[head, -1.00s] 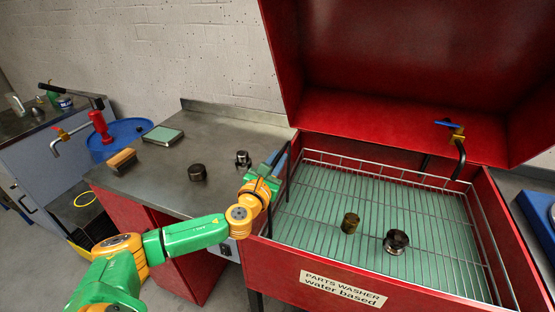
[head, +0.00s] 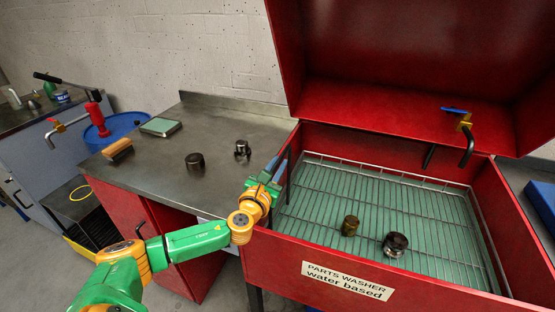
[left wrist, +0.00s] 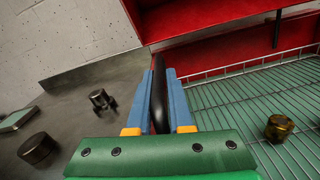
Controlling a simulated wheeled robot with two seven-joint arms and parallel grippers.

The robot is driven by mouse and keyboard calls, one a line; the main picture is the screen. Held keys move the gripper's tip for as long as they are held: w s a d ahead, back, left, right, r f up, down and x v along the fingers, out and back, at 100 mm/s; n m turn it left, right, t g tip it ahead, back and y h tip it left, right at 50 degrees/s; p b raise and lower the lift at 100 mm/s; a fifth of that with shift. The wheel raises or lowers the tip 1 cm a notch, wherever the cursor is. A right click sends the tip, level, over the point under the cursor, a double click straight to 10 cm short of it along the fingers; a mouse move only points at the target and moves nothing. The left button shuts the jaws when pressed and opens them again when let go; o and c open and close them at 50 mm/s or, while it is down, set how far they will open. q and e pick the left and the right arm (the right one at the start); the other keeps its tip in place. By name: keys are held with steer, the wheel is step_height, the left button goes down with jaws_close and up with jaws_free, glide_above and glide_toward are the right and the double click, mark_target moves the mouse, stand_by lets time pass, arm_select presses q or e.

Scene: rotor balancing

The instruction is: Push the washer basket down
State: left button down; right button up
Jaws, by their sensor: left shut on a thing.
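The washer basket (head: 330,192) is a wire basket inside the red parts washer (head: 268,250), above a green bottom. A brass-coloured cylinder (head: 350,225) and a dark ring-shaped part (head: 394,244) stand on its wires. My left gripper (head: 272,172) is at the washer's left wall. In the left wrist view its blue fingers are shut on an upright black bar (left wrist: 158,100), which looks like a basket handle. The bar's lower end is hidden behind the gripper. My right gripper is out of view.
The red lid (head: 400,70) stands open. A tap with a blue lever (head: 456,110) is at the back right. On the steel bench (head: 225,140) left of the washer are dark parts (head: 195,161) (head: 242,150), a scale (head: 161,126) and a brush (head: 117,149).

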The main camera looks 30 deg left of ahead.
arm_select(q)
step_height(320, 180, down, 2)
steer(key=shift+f+b, duration=0.25)
steer(key=shift+b, duration=0.1)
steer(key=shift+r, duration=0.15)
steer(key=c, duration=1.2)
jaws_free()
steer(key=o, duration=0.3)
steer(key=shift+w, duration=0.25)
steer(key=v, duration=0.7)
